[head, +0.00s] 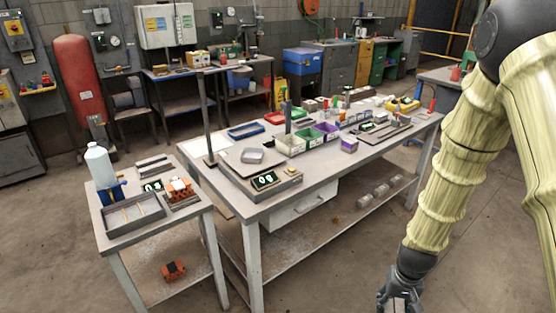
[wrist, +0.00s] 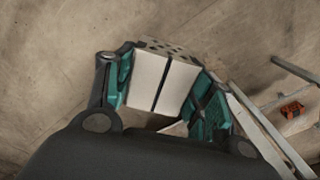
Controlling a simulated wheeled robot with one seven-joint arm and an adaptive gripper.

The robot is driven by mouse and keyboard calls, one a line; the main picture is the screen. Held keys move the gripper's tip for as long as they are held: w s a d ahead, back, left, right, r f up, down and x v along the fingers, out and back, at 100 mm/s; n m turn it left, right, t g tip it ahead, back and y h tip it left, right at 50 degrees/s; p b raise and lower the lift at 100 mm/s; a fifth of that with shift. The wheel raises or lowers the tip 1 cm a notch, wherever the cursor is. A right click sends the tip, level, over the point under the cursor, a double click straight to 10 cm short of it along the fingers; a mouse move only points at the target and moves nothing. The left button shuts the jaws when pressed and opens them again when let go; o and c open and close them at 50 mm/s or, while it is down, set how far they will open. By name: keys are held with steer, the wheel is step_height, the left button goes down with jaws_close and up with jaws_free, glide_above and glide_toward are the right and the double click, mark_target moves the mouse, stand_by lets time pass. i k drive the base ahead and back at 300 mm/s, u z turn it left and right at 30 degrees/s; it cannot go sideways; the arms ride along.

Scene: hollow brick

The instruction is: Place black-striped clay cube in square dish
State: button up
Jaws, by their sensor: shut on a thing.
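The black-striped clay cube (wrist: 176,84) is pale, with a dark stripe down its face and small holes along one side. In the wrist view my gripper (wrist: 163,90) is shut on it, with a teal finger pad at either side. In the head view my gripper (head: 402,301) hangs low at the bottom edge, right of the long table, and the cube is hard to make out there. A small grey square dish (head: 252,155) sits on the flat platform at the near left end of the long table, well away from my gripper.
The long table (head: 330,168) carries a display box (head: 265,180), coloured bins (head: 290,146) and many small parts. A thin post (head: 208,115) rises near the dish. A side table at left holds a grey tray (head: 133,232) and a bottle (head: 98,165). Floor around my gripper is clear.

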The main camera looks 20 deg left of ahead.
mark_target(252, 155)
steer(key=z, duration=1.2)
steer(key=i, duration=1.3)
steer(key=u, duration=2)
